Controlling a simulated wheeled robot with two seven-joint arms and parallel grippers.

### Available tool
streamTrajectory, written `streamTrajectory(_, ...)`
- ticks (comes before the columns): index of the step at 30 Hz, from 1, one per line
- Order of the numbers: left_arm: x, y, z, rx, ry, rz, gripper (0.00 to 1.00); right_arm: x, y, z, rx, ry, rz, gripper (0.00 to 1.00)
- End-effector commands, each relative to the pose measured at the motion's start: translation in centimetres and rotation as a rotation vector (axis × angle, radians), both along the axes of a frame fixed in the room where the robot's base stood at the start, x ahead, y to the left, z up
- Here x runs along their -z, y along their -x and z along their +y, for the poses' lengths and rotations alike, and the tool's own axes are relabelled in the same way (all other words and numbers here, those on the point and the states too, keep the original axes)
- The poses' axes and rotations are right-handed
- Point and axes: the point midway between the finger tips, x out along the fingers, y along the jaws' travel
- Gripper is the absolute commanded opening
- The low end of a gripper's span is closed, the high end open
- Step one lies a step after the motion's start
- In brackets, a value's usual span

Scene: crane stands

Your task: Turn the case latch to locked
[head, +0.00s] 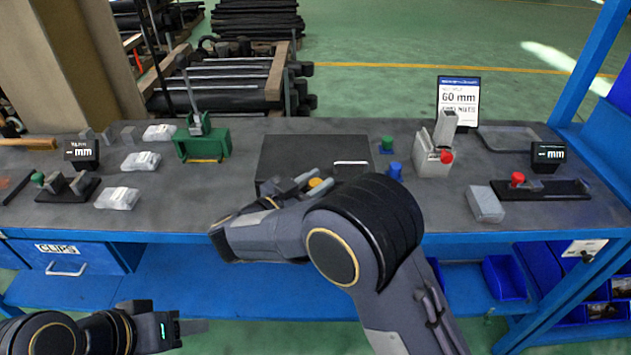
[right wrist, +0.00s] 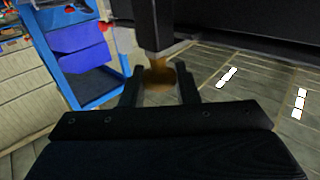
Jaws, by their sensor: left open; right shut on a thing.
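The black case (head: 300,150) stands in the middle of the bench, with a white bar on its right part. An orange-yellow latch knob (head: 315,183) shows at its front, partly covered by my right gripper. My right gripper (head: 308,182) is shut on this knob. In the right wrist view the knob (right wrist: 158,73) sits between the two fingers, below a dark upright part. I cannot tell which way the latch is turned. My left gripper (head: 195,327) is open and empty, low at the left in front of the bench.
A green clamp (head: 203,144) stands left of the case. Green and blue knobs (head: 394,169) and a grey block with a red knob (head: 432,155) stand to its right. A grey block (head: 484,204) lies near the front edge. Plastic bags (head: 117,198) lie at the left.

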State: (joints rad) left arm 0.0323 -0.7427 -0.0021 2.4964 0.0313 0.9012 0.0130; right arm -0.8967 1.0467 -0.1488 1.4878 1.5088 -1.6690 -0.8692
Motion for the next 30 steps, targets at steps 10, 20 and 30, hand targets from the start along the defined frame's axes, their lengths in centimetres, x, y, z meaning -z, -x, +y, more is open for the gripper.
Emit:
streamTrajectory(10, 0.0, 0.0, 0.0, 0.000, 0.000, 0.000, 0.48, -0.1, 0.0, 0.0, 0.000, 0.000, -0.001, 0.49)
streamTrajectory(20, 0.3, 0.0, 0.0, 0.000, 0.000, 0.000, 0.48, 0.1, 1.6, 1.8, -0.004, -0.001, -0.001, 0.49)
streamTrajectory(30, 0.8, 0.0, 0.0, 0.000, 0.000, 0.000, 0.48, 0.0, 5.1, 5.2, 0.000, -0.001, -0.002, 0.49)
